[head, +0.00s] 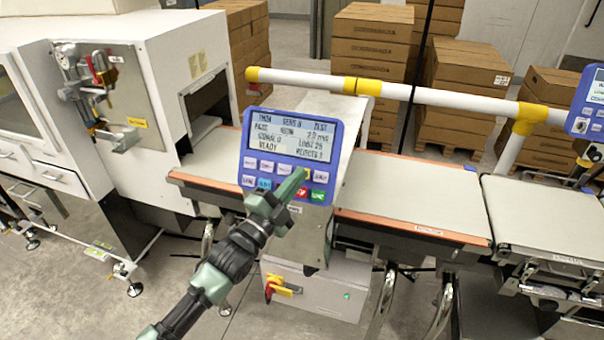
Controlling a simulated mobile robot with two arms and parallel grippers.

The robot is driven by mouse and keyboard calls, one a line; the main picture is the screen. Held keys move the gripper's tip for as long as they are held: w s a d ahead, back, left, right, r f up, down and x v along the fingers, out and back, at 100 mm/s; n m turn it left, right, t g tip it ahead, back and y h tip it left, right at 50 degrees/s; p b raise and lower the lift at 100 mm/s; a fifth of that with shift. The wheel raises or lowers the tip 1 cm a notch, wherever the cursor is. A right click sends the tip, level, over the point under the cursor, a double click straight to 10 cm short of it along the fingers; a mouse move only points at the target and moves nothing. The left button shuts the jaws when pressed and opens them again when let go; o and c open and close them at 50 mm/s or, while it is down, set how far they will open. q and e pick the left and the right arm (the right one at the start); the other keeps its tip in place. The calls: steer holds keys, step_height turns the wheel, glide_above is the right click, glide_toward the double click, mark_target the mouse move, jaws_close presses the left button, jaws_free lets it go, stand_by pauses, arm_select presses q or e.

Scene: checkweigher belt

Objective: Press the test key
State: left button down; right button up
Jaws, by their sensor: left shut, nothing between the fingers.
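A blue control panel (337,147) stands tilted on a post beside the belt in the head view. Its lit screen (291,136) shows several lines of text, with "READY" at lower left. Below are two rows of keys: white ones, a cyan key (264,184), a red key and a green key (318,194). A bit of yellow shows by my fingertips. The key labels are too small to read surely, so I cannot tell which is the test key. My left gripper (301,174) is shut and empty, its tips over the upper key row; contact is unclear. It hides some keys.
Belts (412,196) run behind and right of the panel. A white and yellow guard rail (420,93) crosses above them. A white machine (150,60) stands at left, a second blue panel (588,103) at the right edge. Stacked cartons (372,45) fill the back.

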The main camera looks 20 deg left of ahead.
arm_select(q)
steer(key=shift+s+r+p, duration=0.35)
steer(key=shift+s+p, duration=0.35)
steer(key=shift+s, duration=0.05)
steer(key=s+p, duration=0.1)
steer(key=s+r+p, duration=0.1)
steer(key=s, duration=0.1)
steer(key=s+r+p, duration=0.1)
steer(key=shift+s+a+r+p, duration=0.1)
steer(key=shift+s+a+p, duration=0.1)
steer(key=shift+p, duration=0.2)
